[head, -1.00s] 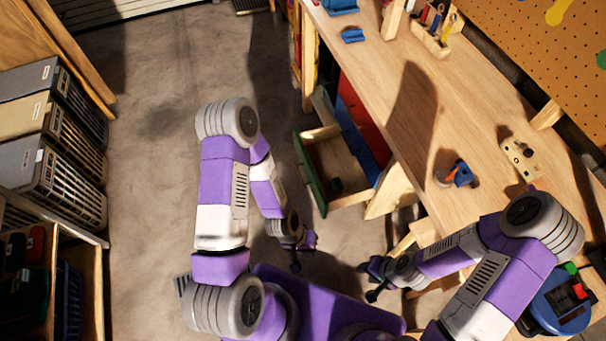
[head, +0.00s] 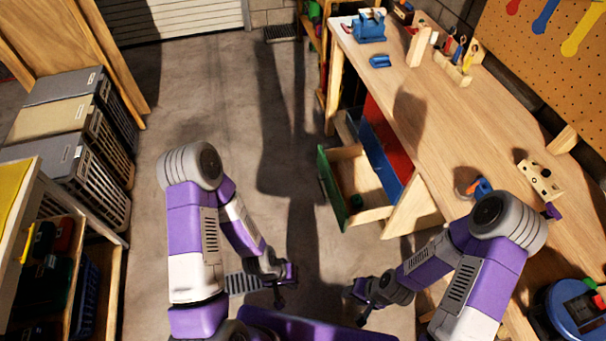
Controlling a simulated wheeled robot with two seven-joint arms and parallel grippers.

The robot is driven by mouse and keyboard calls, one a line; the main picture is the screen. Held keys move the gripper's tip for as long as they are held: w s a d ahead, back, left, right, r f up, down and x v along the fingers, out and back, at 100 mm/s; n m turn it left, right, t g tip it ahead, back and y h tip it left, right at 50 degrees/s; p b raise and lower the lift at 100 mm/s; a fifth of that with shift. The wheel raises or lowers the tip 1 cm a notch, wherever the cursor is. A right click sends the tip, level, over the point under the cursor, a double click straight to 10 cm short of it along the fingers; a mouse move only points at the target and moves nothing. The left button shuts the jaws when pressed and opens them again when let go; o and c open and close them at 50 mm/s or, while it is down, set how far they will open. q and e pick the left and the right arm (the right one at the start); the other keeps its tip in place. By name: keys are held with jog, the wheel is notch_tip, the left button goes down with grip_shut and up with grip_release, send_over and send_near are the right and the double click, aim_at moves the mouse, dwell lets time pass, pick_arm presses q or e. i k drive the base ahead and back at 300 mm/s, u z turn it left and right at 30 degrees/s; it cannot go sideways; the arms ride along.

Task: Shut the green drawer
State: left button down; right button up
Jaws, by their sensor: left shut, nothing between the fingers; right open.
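The green drawer (head: 332,188) is pulled out from under the left side of the workbench.
A blue drawer front (head: 380,150) and a red one (head: 388,128) sit in the workbench (head: 450,125) beside the green drawer. Grey and beige crates (head: 70,125) stand at the left. The concrete floor (head: 240,110) left of the drawer is clear.

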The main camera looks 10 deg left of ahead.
aim_at(346, 172)
jog(key=z, duration=0.05)
jog(key=i, duration=0.85)
jog(key=z, duration=0.75)
